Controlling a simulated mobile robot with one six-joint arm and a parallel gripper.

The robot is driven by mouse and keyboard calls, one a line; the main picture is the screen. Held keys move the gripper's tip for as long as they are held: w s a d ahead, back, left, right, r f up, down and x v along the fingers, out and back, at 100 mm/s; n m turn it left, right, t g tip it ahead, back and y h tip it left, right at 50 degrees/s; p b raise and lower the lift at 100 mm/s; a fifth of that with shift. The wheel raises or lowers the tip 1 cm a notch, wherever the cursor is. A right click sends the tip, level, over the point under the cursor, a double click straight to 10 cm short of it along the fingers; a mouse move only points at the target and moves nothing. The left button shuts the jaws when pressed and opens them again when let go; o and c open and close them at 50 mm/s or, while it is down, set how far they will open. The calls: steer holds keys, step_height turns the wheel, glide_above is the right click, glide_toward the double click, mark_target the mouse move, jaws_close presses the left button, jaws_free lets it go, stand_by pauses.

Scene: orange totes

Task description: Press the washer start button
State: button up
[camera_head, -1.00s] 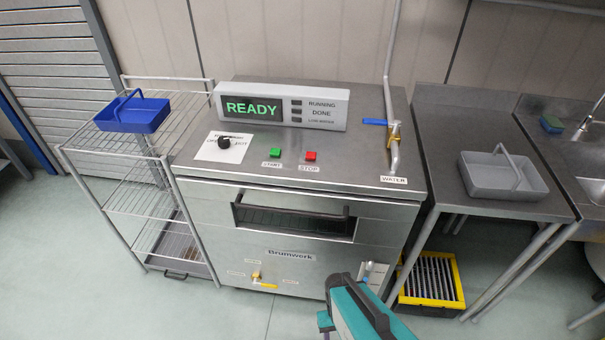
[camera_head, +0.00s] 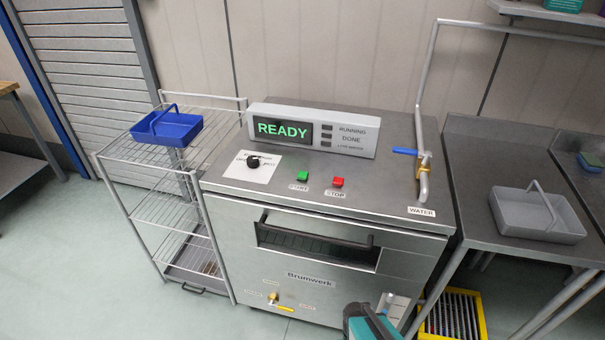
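The washer (camera_head: 330,215) is a steel cabinet in the middle of the head view. Its display (camera_head: 283,130) reads READY in green. The green START button (camera_head: 302,176) is on the top panel, left of the red STOP button (camera_head: 338,182). A black knob (camera_head: 253,162) is on a white label further left. A teal and dark part of my arm shows at the bottom edge, in front of the washer's lower right and well below the buttons. My gripper's fingertips cannot be made out.
A wire rack (camera_head: 150,172) with a blue tray (camera_head: 170,127) stands left of the washer. A water pipe with a blue-handled valve (camera_head: 405,152) rises at the washer's right. A steel table (camera_head: 475,150) on the right holds a grey tray (camera_head: 538,215). A yellow crate (camera_head: 482,312) is below it.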

jaws_close()
stand_by(1.4)
